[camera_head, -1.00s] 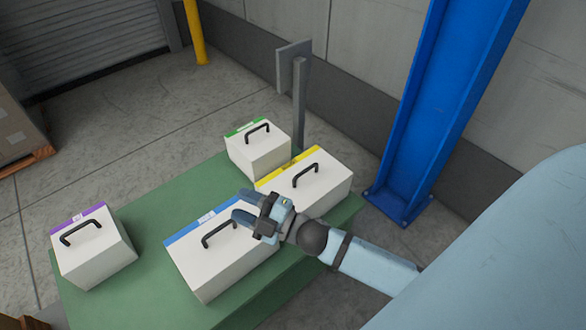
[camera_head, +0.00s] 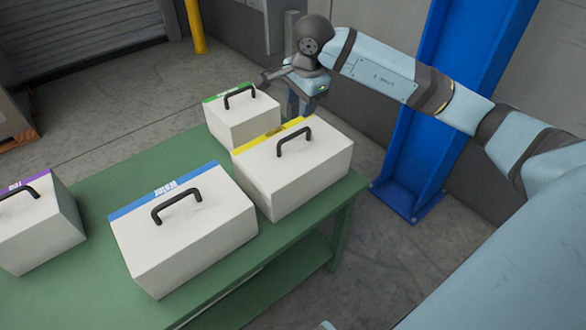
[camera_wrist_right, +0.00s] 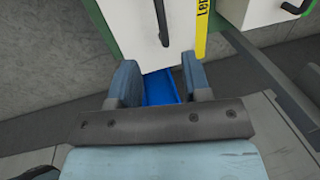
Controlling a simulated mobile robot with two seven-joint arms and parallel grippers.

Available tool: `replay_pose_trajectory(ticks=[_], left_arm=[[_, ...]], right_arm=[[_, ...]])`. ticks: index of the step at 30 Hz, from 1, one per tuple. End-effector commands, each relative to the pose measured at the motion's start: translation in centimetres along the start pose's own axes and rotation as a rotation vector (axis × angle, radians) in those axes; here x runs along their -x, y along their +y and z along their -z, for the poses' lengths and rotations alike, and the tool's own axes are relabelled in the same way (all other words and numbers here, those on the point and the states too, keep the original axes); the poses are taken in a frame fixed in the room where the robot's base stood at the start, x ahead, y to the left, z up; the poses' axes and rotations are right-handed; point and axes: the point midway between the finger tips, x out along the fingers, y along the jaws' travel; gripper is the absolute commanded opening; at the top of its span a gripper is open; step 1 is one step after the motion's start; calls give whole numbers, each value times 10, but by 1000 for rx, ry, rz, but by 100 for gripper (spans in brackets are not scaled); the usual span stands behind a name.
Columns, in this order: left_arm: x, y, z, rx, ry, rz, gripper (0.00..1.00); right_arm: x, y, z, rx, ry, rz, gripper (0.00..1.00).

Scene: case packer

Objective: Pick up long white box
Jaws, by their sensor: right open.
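Two longer white boxes stand on the green table (camera_head: 85,200), both with black top handles. One has a blue stripe (camera_head: 185,230), the other a yellow stripe (camera_head: 295,170). Two shorter white boxes are there too, one green-striped (camera_head: 243,122) and one purple-striped (camera_head: 40,235), cut off at the left edge. My right gripper (camera_head: 303,100) is open and empty, beyond the yellow-striped box and right of the green-striped one. In the right wrist view, its spread fingers (camera_wrist_right: 161,75) point toward a white box with a yellow strip (camera_wrist_right: 150,28). My left gripper is out of view.
A blue steel column (camera_head: 420,165) stands on the floor right of the table, close to my right arm. A grey post (camera_head: 289,40) stands behind my gripper. A yellow bollard (camera_head: 195,25) is at the back. The table's left back area is bare.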

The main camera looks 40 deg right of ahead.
Motion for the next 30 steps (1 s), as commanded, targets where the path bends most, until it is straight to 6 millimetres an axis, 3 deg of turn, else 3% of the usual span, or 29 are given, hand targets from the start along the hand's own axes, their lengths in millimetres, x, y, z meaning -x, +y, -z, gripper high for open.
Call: replay_pose_trajectory(ticks=[3, 9, 17, 23, 27, 30], left_arm=[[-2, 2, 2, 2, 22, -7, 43], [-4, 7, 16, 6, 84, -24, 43], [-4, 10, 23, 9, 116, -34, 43], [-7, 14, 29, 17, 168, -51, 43], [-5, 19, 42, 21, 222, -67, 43], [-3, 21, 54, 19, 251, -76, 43]], right_arm=[[-28, 2, -2, -1, -4, -5, 44], [-61, 1, -2, -2, -6, -3, 44], [-77, 0, -2, -1, -7, -2, 44], [-106, -1, 0, -2, -9, -4, 44], [-122, -1, 1, -2, -7, -3, 44], [-124, -2, 1, -1, -7, -2, 44]])
